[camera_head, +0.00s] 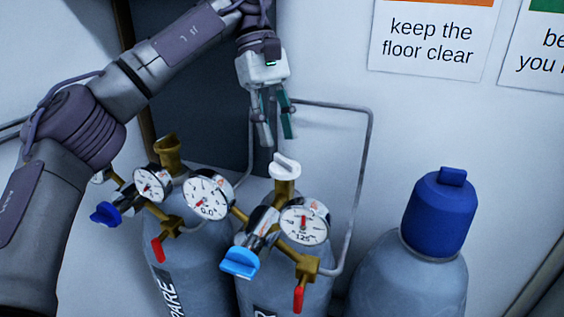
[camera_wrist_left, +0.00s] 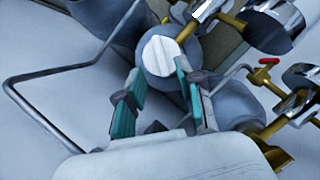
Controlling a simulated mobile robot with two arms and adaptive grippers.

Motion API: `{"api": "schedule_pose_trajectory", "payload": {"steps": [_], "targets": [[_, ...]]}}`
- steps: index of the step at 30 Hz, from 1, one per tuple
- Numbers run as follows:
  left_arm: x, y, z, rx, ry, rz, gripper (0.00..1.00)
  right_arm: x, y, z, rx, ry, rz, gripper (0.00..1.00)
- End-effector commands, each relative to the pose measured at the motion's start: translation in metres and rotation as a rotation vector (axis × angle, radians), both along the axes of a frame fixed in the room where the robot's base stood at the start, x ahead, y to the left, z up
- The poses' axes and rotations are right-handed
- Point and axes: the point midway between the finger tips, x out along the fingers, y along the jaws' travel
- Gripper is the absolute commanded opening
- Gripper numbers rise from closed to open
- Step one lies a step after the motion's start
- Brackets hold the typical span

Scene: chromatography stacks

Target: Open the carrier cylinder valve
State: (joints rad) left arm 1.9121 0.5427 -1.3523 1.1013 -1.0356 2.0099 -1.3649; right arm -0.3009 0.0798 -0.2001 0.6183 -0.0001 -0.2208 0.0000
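A grey cylinder (camera_head: 300,300) stands in the middle of the head view, its label mostly hidden. A white valve knob (camera_head: 285,167) tops it; the knob also shows in the left wrist view (camera_wrist_left: 161,54). A gauge (camera_head: 305,221), a blue regulator knob (camera_head: 240,263) and a red lever (camera_head: 298,299) are fitted to it. My left gripper (camera_head: 278,139) points down just above the white knob, its fingers apart and empty. In the left wrist view, its fingertips (camera_wrist_left: 158,70) lie to either side of the knob's near edge; contact cannot be made out. My right gripper is not in view.
A grey cylinder marked "PARE" (camera_head: 181,268) stands close on the left, with brass fittings (camera_head: 168,152) and gauges. A blue-capped cylinder (camera_head: 438,215) stands on the right. A bent metal tube (camera_head: 366,160) runs behind the white knob, near the gripper. Signs (camera_head: 431,40) hang on the wall.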

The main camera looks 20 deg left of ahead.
Motion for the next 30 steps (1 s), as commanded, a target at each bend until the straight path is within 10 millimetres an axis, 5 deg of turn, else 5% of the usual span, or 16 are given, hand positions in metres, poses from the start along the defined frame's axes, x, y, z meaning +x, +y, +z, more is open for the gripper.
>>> {"api": "schedule_pose_trajectory", "payload": {"steps": [6,18,25,30], "targets": [[-0.007,-0.009,-0.025,-0.001,-0.001,0.0,0.36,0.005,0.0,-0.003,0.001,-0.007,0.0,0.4],[-0.008,-0.012,-0.032,-0.001,-0.002,0.001,0.36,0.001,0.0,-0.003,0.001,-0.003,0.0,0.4],[-0.008,-0.012,-0.032,-0.001,-0.002,0.0,0.0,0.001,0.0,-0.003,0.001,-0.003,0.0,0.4],[-0.009,-0.012,-0.032,-0.001,-0.002,0.0,0.0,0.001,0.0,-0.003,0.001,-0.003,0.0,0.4]]}}
